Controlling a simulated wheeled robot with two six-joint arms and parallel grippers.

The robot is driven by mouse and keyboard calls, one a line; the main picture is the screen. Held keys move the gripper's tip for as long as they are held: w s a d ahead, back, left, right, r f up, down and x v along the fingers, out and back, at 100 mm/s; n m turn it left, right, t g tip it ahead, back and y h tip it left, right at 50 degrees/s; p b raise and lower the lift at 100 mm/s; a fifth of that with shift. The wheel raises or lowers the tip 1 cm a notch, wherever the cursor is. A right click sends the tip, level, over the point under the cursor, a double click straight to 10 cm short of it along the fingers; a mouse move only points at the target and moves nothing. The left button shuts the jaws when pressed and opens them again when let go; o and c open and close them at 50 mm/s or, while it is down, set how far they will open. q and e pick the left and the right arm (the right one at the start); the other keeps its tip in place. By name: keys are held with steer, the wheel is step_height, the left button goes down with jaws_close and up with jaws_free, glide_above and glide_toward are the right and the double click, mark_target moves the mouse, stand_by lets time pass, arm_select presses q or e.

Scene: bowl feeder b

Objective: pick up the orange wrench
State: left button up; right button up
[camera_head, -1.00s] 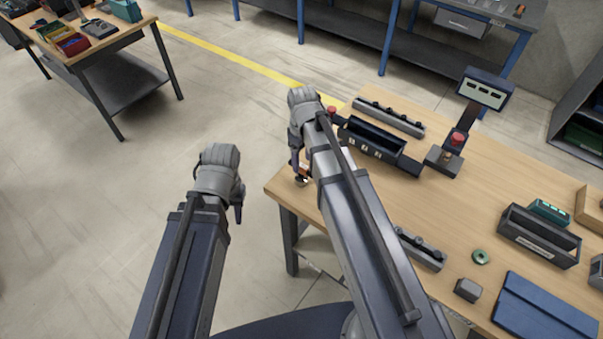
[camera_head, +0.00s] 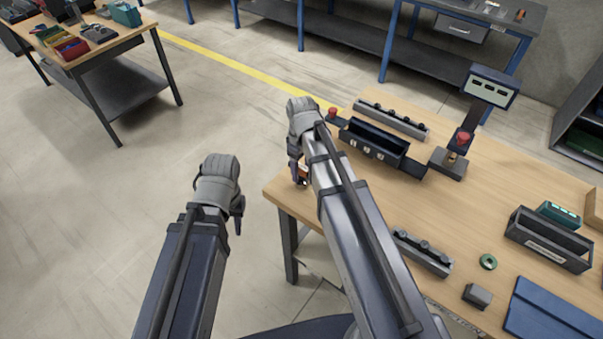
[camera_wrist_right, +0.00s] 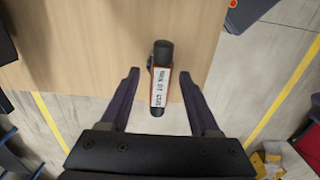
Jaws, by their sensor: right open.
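A small tool with dark ends, orange edges and a white printed label (camera_wrist_right: 160,86) lies at the table edge in the right wrist view. It looks like the orange wrench, but its full shape is hard to tell. In the head view only a bit of orange (camera_head: 303,172) shows beside my right gripper (camera_head: 297,178). In the right wrist view my right gripper (camera_wrist_right: 160,74) is open, with one finger on each side of the tool and a gap to both. My left gripper (camera_head: 238,220) hangs over the floor, left of the table; its jaws are not clear.
The wooden table (camera_head: 500,190) carries a dark slotted bin (camera_head: 375,145), a post with a display (camera_head: 490,85), a grey rail (camera_head: 422,252), a green ring (camera_head: 488,261) and a blue folder-like panel (camera_head: 550,312). Open floor lies to the left.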

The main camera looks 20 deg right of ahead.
steer(key=shift+f, duration=0.1)
steer(key=shift+c, duration=0.3)
jaws_close()
stand_by(1.2)
